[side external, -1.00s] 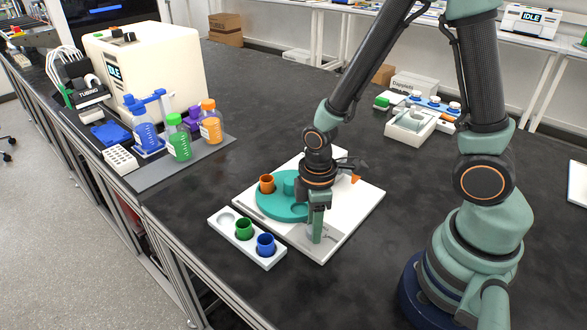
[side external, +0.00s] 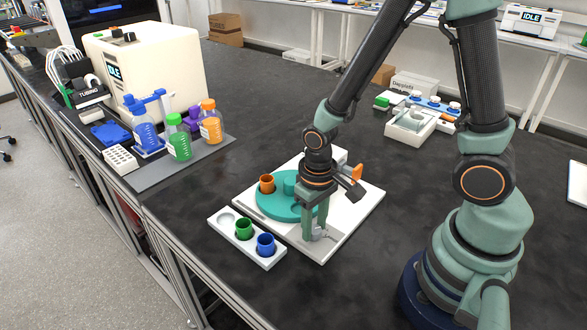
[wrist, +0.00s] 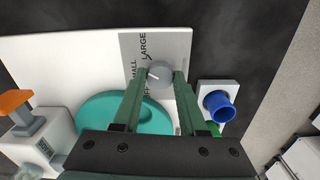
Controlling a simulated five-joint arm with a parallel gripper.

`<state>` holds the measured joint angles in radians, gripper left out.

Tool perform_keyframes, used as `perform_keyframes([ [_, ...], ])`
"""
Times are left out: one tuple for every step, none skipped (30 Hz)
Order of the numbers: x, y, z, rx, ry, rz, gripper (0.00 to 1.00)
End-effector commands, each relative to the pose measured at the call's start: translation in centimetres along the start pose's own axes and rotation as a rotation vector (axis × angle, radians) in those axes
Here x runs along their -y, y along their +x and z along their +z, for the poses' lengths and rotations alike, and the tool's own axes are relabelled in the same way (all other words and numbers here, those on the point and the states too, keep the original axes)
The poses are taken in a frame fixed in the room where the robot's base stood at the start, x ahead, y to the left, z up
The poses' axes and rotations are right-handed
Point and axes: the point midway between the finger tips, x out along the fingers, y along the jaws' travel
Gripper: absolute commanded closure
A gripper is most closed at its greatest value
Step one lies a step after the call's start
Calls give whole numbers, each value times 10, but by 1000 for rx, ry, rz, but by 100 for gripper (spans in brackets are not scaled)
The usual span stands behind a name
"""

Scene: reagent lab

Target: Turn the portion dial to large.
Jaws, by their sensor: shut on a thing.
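The portion dial (wrist: 160,70) is a round grey knob with a white pointer line, on a grey panel (wrist: 133,48) of the white base plate (side external: 350,215). The panel reads LARGE and SMALL, with a third label partly covered by a finger. The pointer slants to the left of the picture; I cannot tell exactly which label it meets. My gripper (wrist: 163,82) points down over the panel, shut on the dial with one green finger on either side. In the side external view my gripper (side external: 314,234) stands at the front of the plate and mostly hides the dial.
A teal turntable (side external: 274,208) with an orange cup (side external: 267,184) sits close beside my gripper. A white tray (side external: 224,217) with a green cup (side external: 244,229) and a blue cup (side external: 266,245) stands in front. An orange-topped lever (side external: 357,172) is behind my wrist.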

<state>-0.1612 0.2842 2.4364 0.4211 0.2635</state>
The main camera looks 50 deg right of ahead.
Motion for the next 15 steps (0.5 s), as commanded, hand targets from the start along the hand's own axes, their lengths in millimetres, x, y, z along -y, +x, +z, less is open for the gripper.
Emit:
perform_keyframes([
  [0, -1, 0, 0, 44, 0, 100],
  [0, -1, 0, 0, 71, 0, 100],
  [0, -1, 0, 0, 106, 0, 100],
  [0, -1, 0, 0, 131, 0, 100],
  [0, -1, 0, 0, 156, 0, 100],
  [0, -1, 0, 0, 188, 0, 100],
  [0, -1, 0, 0, 210, 0, 100],
  [0, -1, 0, 0, 233, 0, 100],
  [0, -1, 0, 0, 261, 0, 100],
  [0, -1, 0, 0, 280, 0, 100],
  [0, -1, 0, 0, 299, 0, 100],
  [0, -1, 0, 0, 323, 0, 100],
  [0, -1, 0, 0, 338, 0, 100],
  [0, -1, 0, 0, 354, 0, 100],
  [0, -1, 0, 0, 372, 0, 100],
])
